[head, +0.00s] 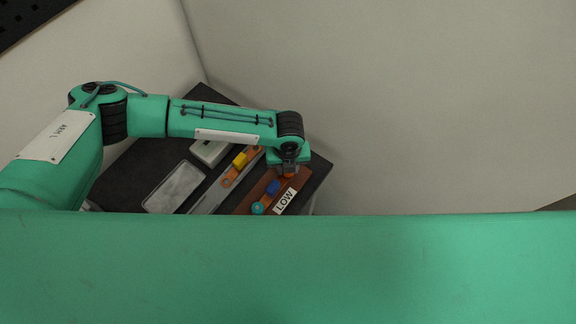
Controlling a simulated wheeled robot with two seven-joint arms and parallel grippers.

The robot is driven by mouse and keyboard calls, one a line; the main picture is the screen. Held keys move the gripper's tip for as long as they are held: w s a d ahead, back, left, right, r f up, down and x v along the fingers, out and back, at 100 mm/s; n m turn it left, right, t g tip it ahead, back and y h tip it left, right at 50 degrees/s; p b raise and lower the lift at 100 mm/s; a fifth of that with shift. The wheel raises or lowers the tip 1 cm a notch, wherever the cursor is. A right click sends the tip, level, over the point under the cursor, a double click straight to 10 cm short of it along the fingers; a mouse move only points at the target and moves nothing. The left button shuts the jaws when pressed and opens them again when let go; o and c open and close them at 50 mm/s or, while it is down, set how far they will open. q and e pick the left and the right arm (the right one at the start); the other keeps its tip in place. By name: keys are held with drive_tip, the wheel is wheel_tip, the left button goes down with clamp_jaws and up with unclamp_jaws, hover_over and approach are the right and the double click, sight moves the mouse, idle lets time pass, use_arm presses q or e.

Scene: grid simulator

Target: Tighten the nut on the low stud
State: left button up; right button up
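No stud can be made out there; the gripper hides that spot. A blue piece (272,187) and a round teal piece (257,208) are also on the board, nearer to me. My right gripper is not in view.
The board lies on a dark table (130,175). Left of it are a grey strip (207,198), an orange piece (230,178) with a yellow block (240,159), a pale tray (174,187) and a pale box (208,152). Walls stand behind. A green part of mine hides the foreground.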

use_arm(q)
drive_tip(key=m, duration=0.3)
drive_tip(key=shift+m, duration=0.3)
